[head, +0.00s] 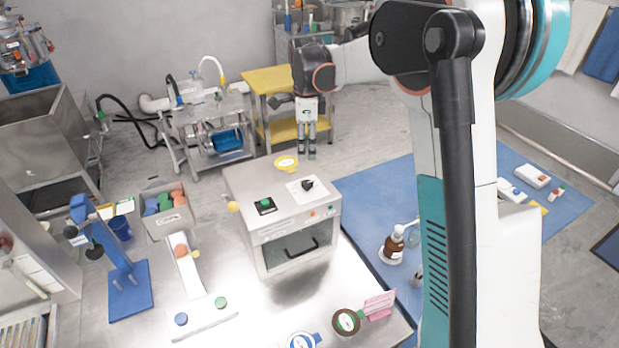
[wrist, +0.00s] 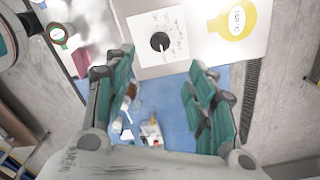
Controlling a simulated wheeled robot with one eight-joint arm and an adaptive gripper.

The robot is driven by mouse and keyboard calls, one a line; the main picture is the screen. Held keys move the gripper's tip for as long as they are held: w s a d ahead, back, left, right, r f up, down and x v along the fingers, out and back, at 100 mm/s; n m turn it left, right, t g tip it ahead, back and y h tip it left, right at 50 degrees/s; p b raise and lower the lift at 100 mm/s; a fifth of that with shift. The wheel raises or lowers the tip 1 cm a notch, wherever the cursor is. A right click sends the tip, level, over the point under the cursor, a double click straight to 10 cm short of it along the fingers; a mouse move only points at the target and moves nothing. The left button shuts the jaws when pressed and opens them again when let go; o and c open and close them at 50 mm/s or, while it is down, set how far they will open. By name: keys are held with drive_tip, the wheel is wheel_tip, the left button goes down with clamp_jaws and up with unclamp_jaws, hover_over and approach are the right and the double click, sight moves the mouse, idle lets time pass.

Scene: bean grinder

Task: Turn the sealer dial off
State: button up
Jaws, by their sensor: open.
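A black dial (head: 308,185) sits on a white marked plate on top of a boxy metal machine (head: 240,185), which looks like the sealer. In the wrist view the dial (wrist: 160,41) shows a pale pointer line, and the small markings around it are too blurred to read. My gripper (head: 307,153) points down above and behind the machine's back edge. In the wrist view my gripper (wrist: 162,68) is open and empty, with the dial ahead of the fingertips and not touched.
A yellow round tag (head: 287,162), reading about 150 °C in the wrist view (wrist: 237,18), is by the machine's back edge. A brown bottle (head: 392,248) stands right, on the blue mat (head: 372,195).

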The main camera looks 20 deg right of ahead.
sight(307, 183)
wheel_tip(307, 183, down, 13)
drive_tip(key=shift+r, duration=0.15)
idle(0.4)
drive_tip(key=c, duration=1.1)
